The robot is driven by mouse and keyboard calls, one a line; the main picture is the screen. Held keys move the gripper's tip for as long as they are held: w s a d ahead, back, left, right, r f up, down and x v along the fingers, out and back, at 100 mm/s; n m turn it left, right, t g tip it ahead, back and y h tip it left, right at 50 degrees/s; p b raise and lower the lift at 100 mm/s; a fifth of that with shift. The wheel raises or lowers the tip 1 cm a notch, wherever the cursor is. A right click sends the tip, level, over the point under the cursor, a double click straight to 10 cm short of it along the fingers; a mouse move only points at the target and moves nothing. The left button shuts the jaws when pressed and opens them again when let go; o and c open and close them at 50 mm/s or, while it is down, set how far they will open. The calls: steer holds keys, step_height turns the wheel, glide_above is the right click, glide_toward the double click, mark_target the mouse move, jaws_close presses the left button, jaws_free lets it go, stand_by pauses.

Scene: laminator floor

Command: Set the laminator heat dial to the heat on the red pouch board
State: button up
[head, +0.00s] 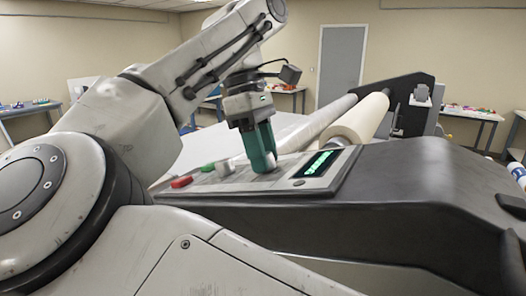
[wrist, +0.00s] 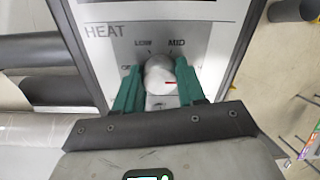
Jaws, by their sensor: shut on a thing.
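The heat dial (wrist: 159,78) is a round pale knob on the laminator panel (wrist: 112,15) in the wrist view. The printed labels HEAT, LOW and MID show; the label at left is partly covered, and any label at right is hidden by a finger. My gripper (wrist: 160,82) is shut on the dial, with one green finger on each side. In the head view my gripper (head: 264,166) reaches down onto the panel, and its fingers hide the dial. I cannot make out the red pouch board in either view.
A green-lit display (head: 319,165) sits right of my gripper. A red button (head: 181,183) and a green button (head: 208,168) lie to its left. The dark laminator housing (head: 430,195) fills the right, with a cream roll (head: 357,120) behind. Tables with small items stand along the walls.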

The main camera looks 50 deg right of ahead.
steer(key=o, duration=1.1)
steer(key=shift+c, duration=0.2)
steer(key=shift+w+r, duration=0.1)
steer(key=v, duration=1)
steer(key=shift+r+p, duration=0.3)
steer(key=shift+p, duration=0.05)
steer(key=shift+a, duration=0.1)
